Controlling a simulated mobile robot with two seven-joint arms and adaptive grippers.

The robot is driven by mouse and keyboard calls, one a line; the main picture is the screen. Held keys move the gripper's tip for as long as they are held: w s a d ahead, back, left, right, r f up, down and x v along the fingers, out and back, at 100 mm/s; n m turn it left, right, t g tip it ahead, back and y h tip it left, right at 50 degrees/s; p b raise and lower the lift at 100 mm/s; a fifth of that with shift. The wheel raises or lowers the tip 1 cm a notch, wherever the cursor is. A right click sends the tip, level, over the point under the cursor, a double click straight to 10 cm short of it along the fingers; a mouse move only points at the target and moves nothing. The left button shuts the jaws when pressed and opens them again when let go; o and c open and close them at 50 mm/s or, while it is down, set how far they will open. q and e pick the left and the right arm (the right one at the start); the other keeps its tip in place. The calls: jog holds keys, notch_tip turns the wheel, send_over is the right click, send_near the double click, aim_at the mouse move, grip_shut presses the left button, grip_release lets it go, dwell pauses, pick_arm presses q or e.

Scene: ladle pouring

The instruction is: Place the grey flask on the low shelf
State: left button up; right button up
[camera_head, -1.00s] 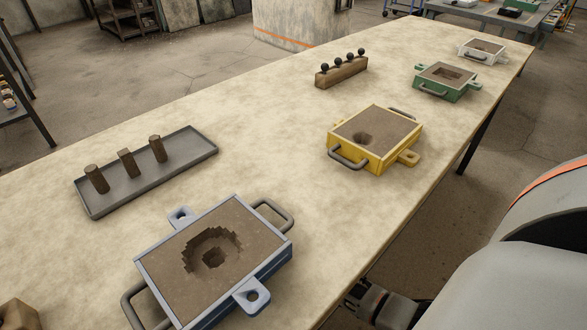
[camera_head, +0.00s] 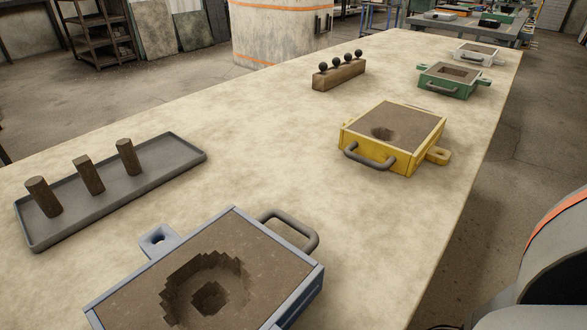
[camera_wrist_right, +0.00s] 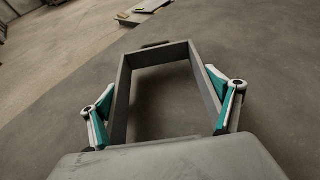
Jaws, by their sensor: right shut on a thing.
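The grey flask (camera_wrist_right: 121,100) is an open rectangular frame without top or bottom, seen in the right wrist view. My right gripper (camera_wrist_right: 167,108) is shut on it, with one teal-and-white finger against each long side. The bare floor shows through the flask, so it is held clear of the table. The flask is not seen in the head view. My left gripper is in neither view. A dark shelf rack (camera_head: 103,35) stands at the far left in the head view; I cannot tell whether it is the low shelf.
The long table (camera_head: 270,160) holds a blue box of sand (camera_head: 285,235), a yellow one (camera_head: 405,160), a green one (camera_head: 445,88), a white one, a grey tray (camera_head: 150,187) with wooden pegs, and a wooden block (camera_head: 340,76) with dark balls. Free floor lies right of the table.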

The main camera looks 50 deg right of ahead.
jog(key=shift+f, duration=0.55)
jog(key=shift+w+r, duration=0.1)
jog(key=shift+r, duration=0.1)
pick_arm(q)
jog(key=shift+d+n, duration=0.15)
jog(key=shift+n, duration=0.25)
pick_arm(e)
jog(key=o, duration=1.2)
jog(key=shift+f, duration=0.15)
jog(key=shift+o, duration=0.2)
jog(key=shift+a+r, duration=0.1)
jog(key=shift+r, duration=0.1)
jog(key=p+v, duration=0.2)
jog(key=v, duration=0.4)
jog(key=shift+r, duration=0.1)
jog(key=shift+s+a, duration=0.35)
jog(key=shift+s, duration=0.3)
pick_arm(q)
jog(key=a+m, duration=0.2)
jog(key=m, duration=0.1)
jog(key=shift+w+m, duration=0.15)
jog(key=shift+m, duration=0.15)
